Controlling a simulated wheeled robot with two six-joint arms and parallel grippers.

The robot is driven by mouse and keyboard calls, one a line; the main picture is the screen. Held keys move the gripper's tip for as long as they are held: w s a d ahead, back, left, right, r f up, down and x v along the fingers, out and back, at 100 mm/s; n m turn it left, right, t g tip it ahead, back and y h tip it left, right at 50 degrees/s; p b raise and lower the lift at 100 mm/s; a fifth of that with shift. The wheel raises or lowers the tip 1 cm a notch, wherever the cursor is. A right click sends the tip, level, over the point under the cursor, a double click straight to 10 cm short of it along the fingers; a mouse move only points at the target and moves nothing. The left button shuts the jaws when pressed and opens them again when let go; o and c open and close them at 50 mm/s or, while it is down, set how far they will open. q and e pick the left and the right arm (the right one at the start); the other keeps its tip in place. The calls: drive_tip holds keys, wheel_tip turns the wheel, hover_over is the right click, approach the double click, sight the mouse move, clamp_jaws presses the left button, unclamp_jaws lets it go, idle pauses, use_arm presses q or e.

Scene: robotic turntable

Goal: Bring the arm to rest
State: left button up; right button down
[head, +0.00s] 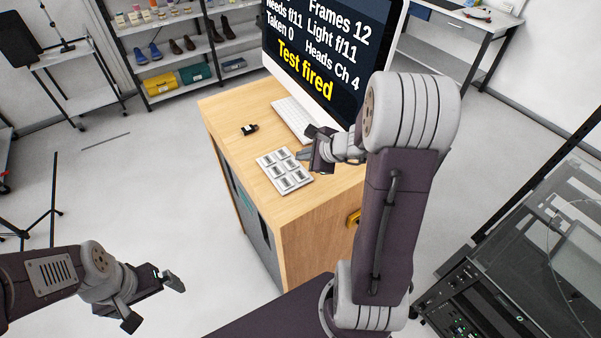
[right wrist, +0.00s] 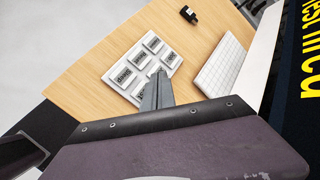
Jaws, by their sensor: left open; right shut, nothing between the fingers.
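My right arm reaches over the wooden desk. Its gripper (head: 305,156) is shut and empty, at the right side of a white button pad (head: 285,171). In the right wrist view the shut fingers (right wrist: 158,92) overlap the near edge of the pad (right wrist: 142,66); I cannot tell whether they touch it. The pad has several grey labelled keys. My left gripper (head: 155,298) is open and empty, over the floor at the lower left, away from the desk.
A monitor (head: 325,60) reading "Test fired" stands on the desk (head: 240,103). A white keyboard (head: 296,120) and a small black object (head: 249,129) lie near it. Shelves with shoes and boxes stand behind. A dark machine (head: 520,270) is at the right.

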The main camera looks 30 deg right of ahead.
idle(0.6)
drive_tip(key=s+a+f+n+g, duration=0.1)
drive_tip(key=s+a+n, duration=0.1)
drive_tip(key=s+a+f+n+g, duration=0.1)
drive_tip(key=s+a+n, duration=0.1)
drive_tip(key=a+n, duration=0.1)
drive_tip(key=s+a+n+g+y, duration=0.1)
drive_tip(key=s+a+n, duration=0.1)
drive_tip(key=a+n, duration=0.1)
drive_tip(key=shift+f+g, duration=0.4)
drive_tip(key=s+a+f+n+g+h, duration=0.1)
drive_tip(key=s+a+n+g+h, duration=0.15)
drive_tip(key=s+n, duration=0.95)
wheel_tip(320, 180, down, 15)
drive_tip(key=n+g+b, duration=0.1)
drive_tip(key=n+b, duration=0.2)
drive_tip(key=b, duration=1.1)
drive_tip(key=shift+w+a+f+n+h, duration=0.15)
drive_tip(key=shift+w+a+n+h, duration=0.15)
drive_tip(key=shift+a+h, duration=0.15)
